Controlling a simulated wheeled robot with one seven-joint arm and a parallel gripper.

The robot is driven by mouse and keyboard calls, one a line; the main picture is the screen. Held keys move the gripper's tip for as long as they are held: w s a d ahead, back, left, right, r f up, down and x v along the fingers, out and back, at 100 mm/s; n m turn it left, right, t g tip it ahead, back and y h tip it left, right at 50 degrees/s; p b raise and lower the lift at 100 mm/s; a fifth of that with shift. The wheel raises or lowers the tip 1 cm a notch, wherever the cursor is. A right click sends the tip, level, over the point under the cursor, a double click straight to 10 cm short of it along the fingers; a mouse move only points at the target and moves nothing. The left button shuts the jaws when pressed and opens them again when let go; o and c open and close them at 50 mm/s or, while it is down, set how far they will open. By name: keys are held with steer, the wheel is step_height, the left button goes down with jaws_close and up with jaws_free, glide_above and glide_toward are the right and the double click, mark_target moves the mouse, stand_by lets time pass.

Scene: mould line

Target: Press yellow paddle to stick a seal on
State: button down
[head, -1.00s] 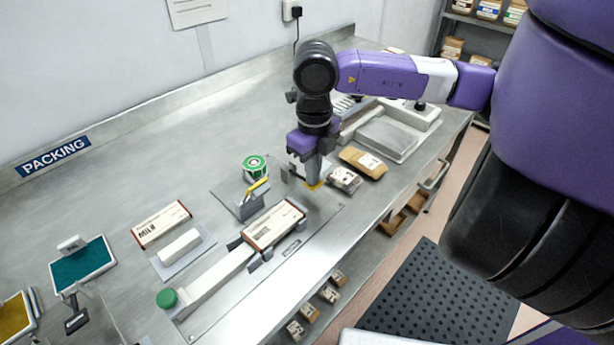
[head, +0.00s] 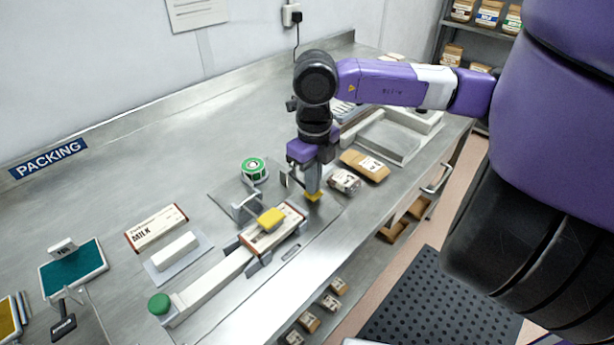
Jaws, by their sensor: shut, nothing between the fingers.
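The yellow paddle (head: 270,219) lies flat over the top of a white carton with a brown edge (head: 286,232). Whether it touches the carton is hard to tell. The paddle belongs to a grey metal bracket (head: 245,209) beside the carton. A roll with a green and white face (head: 253,169) stands behind the bracket. No seal can be made out on the carton, part of which the paddle covers. My gripper (head: 314,196) points down with yellow fingertips, shut and empty, just right of the carton's far end and apart from the paddle.
The carton sits between grey guides at the end of a long pale bar (head: 212,282) with a green knob (head: 160,304). A milk carton (head: 156,228) and a white block (head: 176,250) lie left. Brown packs (head: 364,166) lie right of my gripper.

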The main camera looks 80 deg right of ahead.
step_height(320, 180, up, 10)
steer(key=p, duration=0.3)
stand_by(1.2)
steer(key=shift+f, duration=0.15)
stand_by(0.3)
